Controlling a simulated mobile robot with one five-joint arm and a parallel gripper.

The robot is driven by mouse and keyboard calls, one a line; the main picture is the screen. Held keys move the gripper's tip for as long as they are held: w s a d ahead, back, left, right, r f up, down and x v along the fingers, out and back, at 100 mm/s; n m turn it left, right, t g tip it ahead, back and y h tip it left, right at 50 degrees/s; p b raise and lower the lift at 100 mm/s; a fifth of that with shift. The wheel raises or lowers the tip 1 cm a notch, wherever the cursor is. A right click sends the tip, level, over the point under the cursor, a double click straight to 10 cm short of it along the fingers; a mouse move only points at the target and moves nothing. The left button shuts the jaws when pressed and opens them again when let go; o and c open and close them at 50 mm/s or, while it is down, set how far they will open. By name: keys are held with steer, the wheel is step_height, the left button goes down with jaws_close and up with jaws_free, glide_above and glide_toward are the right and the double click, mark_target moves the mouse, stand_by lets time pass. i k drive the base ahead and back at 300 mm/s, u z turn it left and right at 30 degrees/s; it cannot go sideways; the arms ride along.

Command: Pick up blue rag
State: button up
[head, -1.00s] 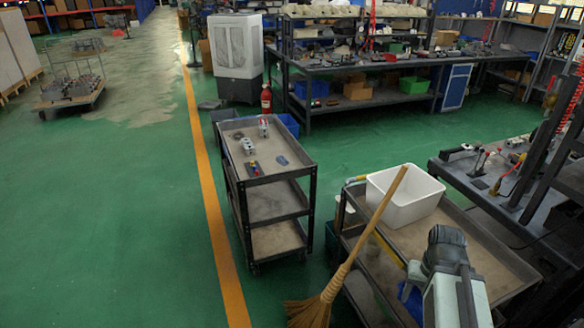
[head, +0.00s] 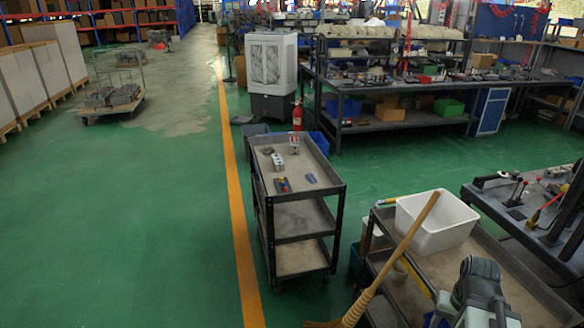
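A small flat blue item (head: 311,178) lies on the top tray of the middle cart (head: 262,141), near its front right. It may be the blue rag, but it is too small to be sure. Another patch of blue (head: 436,319) shows low beside my arm at the bottom right, mostly hidden; I cannot tell what it is. Part of my arm shows at the lower right, in front of the right-hand cart. No gripper fingers can be seen.
The middle cart also holds metal blocks (head: 278,162) and a red-and-blue item (head: 283,185). The right cart bears a white bin (head: 437,224); a broom (head: 395,258) leans there.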

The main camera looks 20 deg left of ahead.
mark_target(311, 179)
steer(key=k, duration=1.35)
steer(key=u, duration=0.35)
steer(key=i, duration=1.1)
steer(key=u, duration=1.35)
steer(key=i, duration=3.6)
steer(key=z, duration=0.2)
steer(key=k, duration=0.9)
steer(key=z, duration=0.25)
steer(key=i, duration=0.85)
